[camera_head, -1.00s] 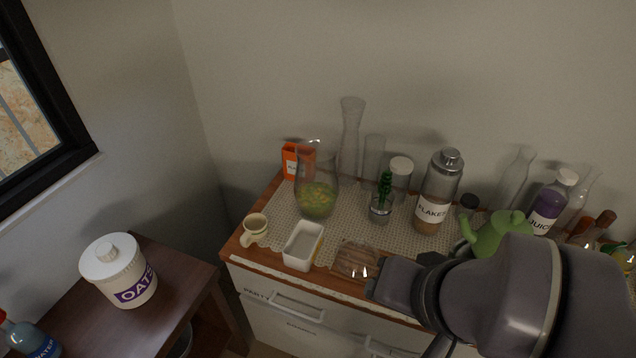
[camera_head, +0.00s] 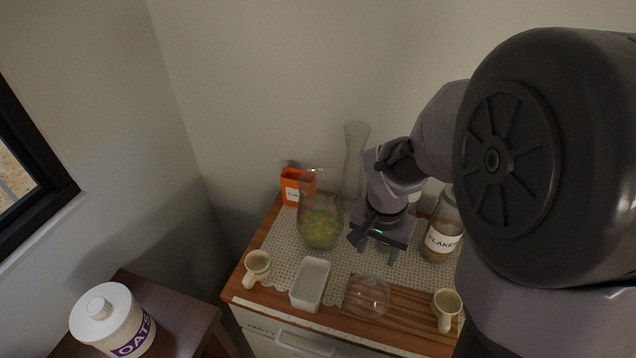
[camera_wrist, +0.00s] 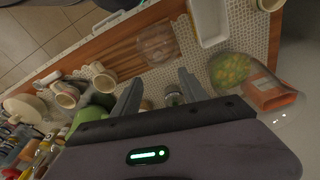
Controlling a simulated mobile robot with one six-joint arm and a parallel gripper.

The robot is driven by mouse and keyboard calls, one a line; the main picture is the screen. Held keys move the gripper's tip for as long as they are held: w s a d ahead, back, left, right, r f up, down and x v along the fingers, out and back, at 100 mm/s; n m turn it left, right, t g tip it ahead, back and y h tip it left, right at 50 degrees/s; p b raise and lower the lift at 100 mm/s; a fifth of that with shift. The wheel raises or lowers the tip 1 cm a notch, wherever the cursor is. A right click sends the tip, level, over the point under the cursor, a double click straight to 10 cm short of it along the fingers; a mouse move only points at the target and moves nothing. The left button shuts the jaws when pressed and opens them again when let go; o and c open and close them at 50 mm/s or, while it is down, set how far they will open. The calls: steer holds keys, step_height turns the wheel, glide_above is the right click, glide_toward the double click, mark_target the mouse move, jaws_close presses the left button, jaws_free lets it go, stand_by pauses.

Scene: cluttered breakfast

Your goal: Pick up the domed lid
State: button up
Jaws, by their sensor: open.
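The domed lid (camera_head: 367,296) is clear and low, lying on the wooden cabinet top near its front edge, right of a white rectangular dish. The wood shows through it. It also shows in the wrist view (camera_wrist: 158,43), beyond my fingertips. My gripper (camera_head: 374,250) is open and empty, pointing down above the lace mat, behind the lid and apart from it. Its two fingers show in the wrist view (camera_wrist: 158,82) with a clear gap between them.
The white dish (camera_head: 310,283) and a cream mug (camera_head: 446,308) flank the lid. A clear jug (camera_head: 320,225) with yellow-green contents stands left of my gripper, a flakes jar (camera_head: 443,232) right. Another mug (camera_head: 257,267) stands at the left. A tall clear carafe (camera_head: 354,165) stands behind.

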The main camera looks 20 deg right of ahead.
steer(key=b, duration=0.3)
glide_toward(371, 280)
steer(key=f, duration=0.3)
steer(key=d+f, duration=0.1)
steer(key=f, duration=0.1)
steer(key=shift+w, duration=0.35)
step_height(371, 280, down, 6)
steer(key=b, duration=0.3)
steer(key=shift+w+r, duration=0.1)
steer(key=shift+r, duration=0.25)
jaws_close()
